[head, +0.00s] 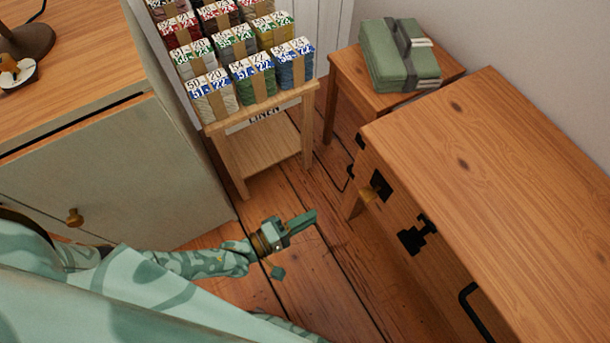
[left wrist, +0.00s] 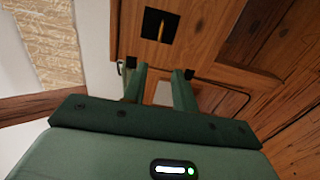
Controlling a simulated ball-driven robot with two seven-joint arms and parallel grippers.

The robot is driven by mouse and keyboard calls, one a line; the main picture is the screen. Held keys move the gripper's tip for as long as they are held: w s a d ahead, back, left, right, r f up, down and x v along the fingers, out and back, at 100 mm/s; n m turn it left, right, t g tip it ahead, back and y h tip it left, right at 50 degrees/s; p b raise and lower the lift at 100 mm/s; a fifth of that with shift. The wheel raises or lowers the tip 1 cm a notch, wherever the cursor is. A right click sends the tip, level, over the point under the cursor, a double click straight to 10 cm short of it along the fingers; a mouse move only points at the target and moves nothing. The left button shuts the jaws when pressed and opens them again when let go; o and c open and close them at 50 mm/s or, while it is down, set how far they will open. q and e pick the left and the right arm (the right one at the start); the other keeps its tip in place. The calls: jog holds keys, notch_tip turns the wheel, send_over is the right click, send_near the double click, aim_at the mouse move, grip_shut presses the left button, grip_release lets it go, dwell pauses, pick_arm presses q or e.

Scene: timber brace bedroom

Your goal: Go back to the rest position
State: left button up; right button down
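My left gripper (head: 301,221) is over the plank floor, between the pale green cabinet and the wooden chest. Its patterned green arm comes in from the left. In the left wrist view the two dark green fingers (left wrist: 160,90) stand apart with nothing held between them, and the chest front shows beyond them. My right gripper is not in the head view; a part of my patterned green body fills the lower left corner.
A wooden chest (head: 500,150) with black fittings stands at right. A stand (head: 262,108) holds numbered bundles at the back. A green bundle (head: 392,55) lies on a small table (head: 350,75). A cabinet (head: 125,175) stands at left. Floor (head: 310,275) between is clear.

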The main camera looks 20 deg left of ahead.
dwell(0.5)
